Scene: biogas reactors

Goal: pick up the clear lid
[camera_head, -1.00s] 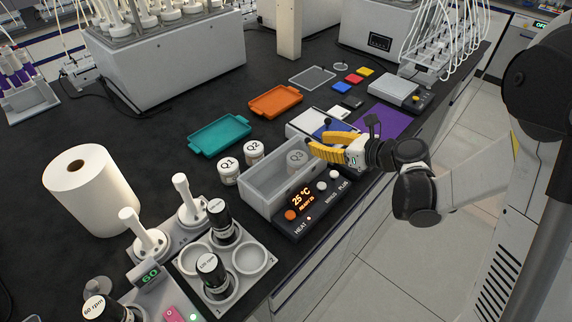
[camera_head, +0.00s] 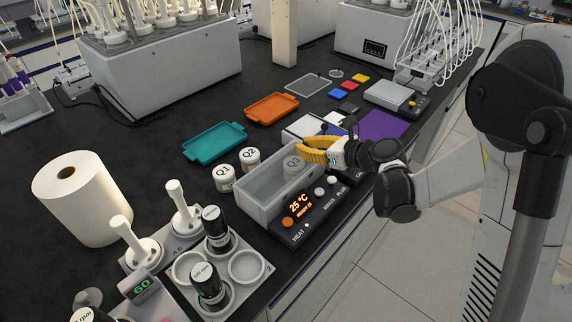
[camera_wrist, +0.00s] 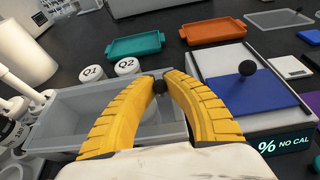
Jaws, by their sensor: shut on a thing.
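My gripper (camera_wrist: 162,77) has its yellow fingers closed around a small black knob (camera_wrist: 159,86), above the right part of the grey water bath (camera_wrist: 62,106). The knob appears to belong to the clear lid, whose see-through pane I cannot make out against the bath. In the head view my gripper (camera_head: 303,151) is over the bath's far right end, and the fingers hide the knob. A jar marked Q3 (camera_head: 293,166) shows in the bath (camera_head: 262,207). I cannot tell whether the lid touches the bath rim.
Jars Q1 (camera_head: 224,180) and Q2 (camera_head: 250,160) stand left of the bath. A teal tray (camera_head: 214,143), an orange tray (camera_head: 272,106) and a clear flat rectangle (camera_head: 305,85) lie beyond. A balance with a blue plate (camera_wrist: 250,92) is close on the right.

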